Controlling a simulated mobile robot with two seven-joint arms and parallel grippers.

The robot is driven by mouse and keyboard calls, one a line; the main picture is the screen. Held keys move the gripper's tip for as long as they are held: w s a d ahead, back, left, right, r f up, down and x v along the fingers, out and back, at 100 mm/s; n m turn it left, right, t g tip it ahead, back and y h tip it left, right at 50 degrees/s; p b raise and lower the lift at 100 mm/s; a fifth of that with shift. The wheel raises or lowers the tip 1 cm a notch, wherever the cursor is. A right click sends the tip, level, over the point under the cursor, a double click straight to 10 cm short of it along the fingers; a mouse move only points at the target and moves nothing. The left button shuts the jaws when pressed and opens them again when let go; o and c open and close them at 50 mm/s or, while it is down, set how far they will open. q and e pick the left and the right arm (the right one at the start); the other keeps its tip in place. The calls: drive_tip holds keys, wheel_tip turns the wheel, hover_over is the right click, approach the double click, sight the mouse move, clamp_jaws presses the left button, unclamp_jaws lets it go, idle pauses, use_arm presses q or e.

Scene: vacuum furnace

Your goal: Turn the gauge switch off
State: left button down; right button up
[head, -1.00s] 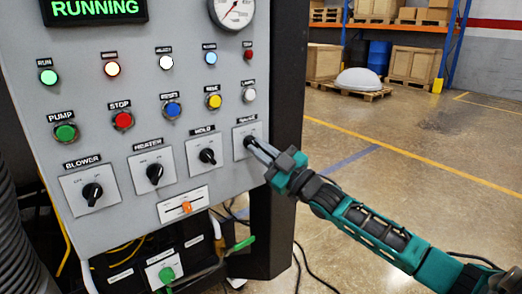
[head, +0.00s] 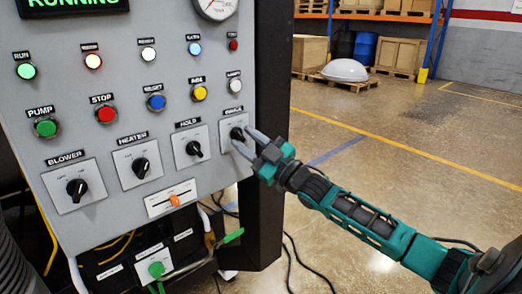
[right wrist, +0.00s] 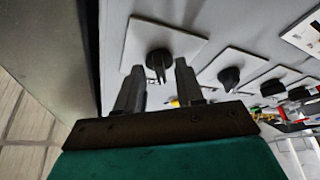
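The gauge switch (head: 237,133) is a black rotary knob on a pale square plate, rightmost in the row of knobs on the grey panel. Its label is too blurred to read surely. My right gripper (head: 243,139) is at this knob, with its two fingers spread apart. In the right wrist view the knob (right wrist: 158,60) sits just ahead of and between the open fingertips (right wrist: 158,76), with a gap on each side. The fingers do not appear to grip it. The exact knob angle is hard to tell. My left gripper is not in view.
The hold knob (head: 194,148), heater knob (head: 141,167) and blower knob (head: 77,188) sit to the left on the panel. An orange slider (head: 175,200) is below. A dark cabinet edge (head: 270,100) stands right of the panel. Open floor lies further right.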

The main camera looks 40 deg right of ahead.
drive_tip(key=v, duration=1.2)
drive_tip(key=shift+s, duration=0.25)
drive_tip(key=shift+f, duration=0.15)
drive_tip(key=s+a+f+m+g+h+p, duration=0.1)
drive_tip(key=s+a+f+m+g+h, duration=0.15)
drive_tip(key=f, duration=0.45)
drive_tip(key=s+a+f+m+g+h, duration=0.1)
drive_tip(key=a+f+m, duration=0.1)
drive_tip(key=a+f, duration=0.35)
drive_tip(key=s+a+f+m+g+p, duration=0.1)
drive_tip(key=s+a+f+m+g, duration=0.1)
drive_tip(key=s+a+f+g, duration=0.4)
drive_tip(key=s+a+f+h, duration=0.1)
drive_tip(key=s+a+f, duration=0.3)
drive_tip(key=a+f, duration=0.2)
wheel_tip(320, 180, down, 2)
drive_tip(key=shift+s+a+f+m, duration=0.1)
drive_tip(key=shift+s+a+m, duration=0.1)
drive_tip(key=shift+a+m, duration=0.2)
drive_tip(key=shift+g, duration=0.25)
